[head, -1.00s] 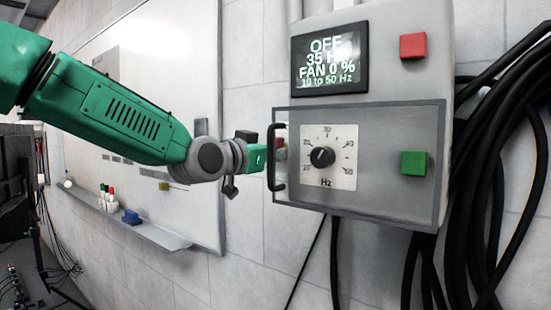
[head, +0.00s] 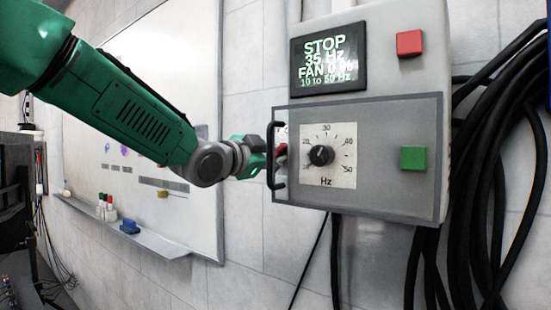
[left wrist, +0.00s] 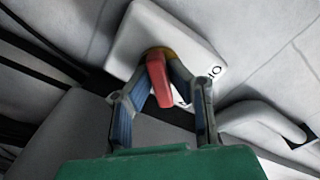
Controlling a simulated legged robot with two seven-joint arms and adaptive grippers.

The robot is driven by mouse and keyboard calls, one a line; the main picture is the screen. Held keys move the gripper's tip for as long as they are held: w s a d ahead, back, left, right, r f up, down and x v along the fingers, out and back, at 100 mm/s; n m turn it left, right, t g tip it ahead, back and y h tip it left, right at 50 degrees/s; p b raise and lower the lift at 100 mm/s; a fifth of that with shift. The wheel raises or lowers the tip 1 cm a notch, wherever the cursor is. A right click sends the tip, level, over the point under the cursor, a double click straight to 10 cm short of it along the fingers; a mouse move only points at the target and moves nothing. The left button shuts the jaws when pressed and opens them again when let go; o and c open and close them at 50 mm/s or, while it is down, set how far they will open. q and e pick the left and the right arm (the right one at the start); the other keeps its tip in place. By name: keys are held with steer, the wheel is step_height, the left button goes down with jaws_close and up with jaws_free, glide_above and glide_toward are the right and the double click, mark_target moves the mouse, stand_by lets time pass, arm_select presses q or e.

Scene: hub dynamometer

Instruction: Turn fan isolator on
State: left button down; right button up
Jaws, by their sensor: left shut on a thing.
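The fan isolator's red handle (left wrist: 160,82) sits on a yellow base on a white plate (left wrist: 137,38) in the left wrist view. Dark marks show on the plate near its right corner. My left gripper (left wrist: 166,72) has one finger on each side of the red handle and is shut on it. In the head view my left gripper (head: 264,160) is at the left side of the grey control box (head: 385,195). Only a bit of red (head: 282,152) shows there behind the black handle. The display (head: 328,60) reads STOP, 35 Hz, FAN 0 %. My right gripper is not in view.
A black bar handle (head: 275,156) stands out close to my left gripper. The box bears a Hz dial (head: 320,155), a red button (head: 410,43) and a green button (head: 413,158). Thick black cables (head: 485,190) hang at right. A whiteboard (head: 180,80) is behind my arm.

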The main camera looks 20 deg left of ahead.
arm_select(q)
steer(key=shift+f, duration=0.5)
steer(key=c, duration=1.5)
jaws_free()
steer(key=shift+c, duration=0.2)
steer(key=shift+w+a+r, duration=0.1)
steer(key=shift+w+r, duration=0.05)
steer(key=shift+w, duration=0.05)
steer(key=shift+s+r, duration=0.1)
steer(key=shift+s, duration=0.05)
steer(key=v, duration=0.7)
steer(key=shift+f, duration=0.2)
steer(key=shift+a, duration=0.1)
